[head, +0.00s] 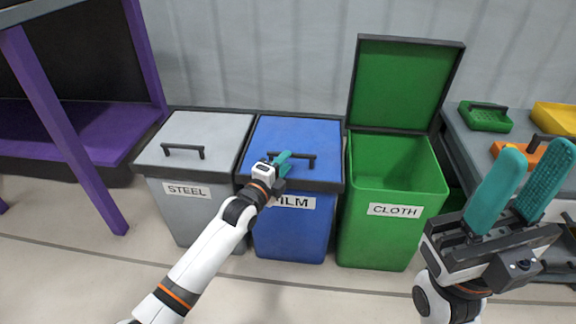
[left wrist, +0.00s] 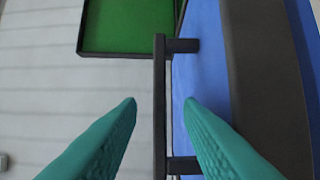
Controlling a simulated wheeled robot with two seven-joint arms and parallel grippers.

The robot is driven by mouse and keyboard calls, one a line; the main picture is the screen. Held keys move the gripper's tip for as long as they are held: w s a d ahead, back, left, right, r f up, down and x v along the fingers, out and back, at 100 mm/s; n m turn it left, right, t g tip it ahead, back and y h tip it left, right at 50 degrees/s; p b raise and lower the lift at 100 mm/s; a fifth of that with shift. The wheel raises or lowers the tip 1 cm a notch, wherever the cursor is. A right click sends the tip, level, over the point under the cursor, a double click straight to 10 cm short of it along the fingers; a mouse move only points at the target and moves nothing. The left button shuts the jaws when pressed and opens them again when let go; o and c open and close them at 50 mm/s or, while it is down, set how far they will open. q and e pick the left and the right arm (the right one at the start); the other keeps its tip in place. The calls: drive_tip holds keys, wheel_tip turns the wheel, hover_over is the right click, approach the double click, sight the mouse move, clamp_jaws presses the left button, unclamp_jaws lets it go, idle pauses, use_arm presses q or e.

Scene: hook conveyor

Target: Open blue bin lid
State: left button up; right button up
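The blue bin (head: 291,235) labelled FILM stands between the grey and green bins. Its blue lid (head: 297,132) is closed, with a black bar handle (head: 300,158) near the front. My left gripper (head: 284,158) is at the left part of this handle. In the left wrist view the handle (left wrist: 160,110) runs between the two teal fingertips (left wrist: 160,104), with gaps on both sides, so the gripper is open around it. My right gripper (head: 530,180) is raised at the right, its teal fingers apart and nothing between them.
The grey STEEL bin (head: 187,209) on the left has its lid closed. The green CLOTH bin (head: 386,235) on the right is open, its lid (head: 402,82) upright. A purple-framed shelf (head: 62,132) stands far left. A grey table (head: 470,150) holds a green crate (head: 485,118) at the right.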

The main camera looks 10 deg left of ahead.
use_arm(q)
drive_tip(key=shift+b+x, duration=0.4)
drive_tip(key=shift+x, duration=1)
drive_tip(key=shift+c, duration=0.5)
clamp_jaws()
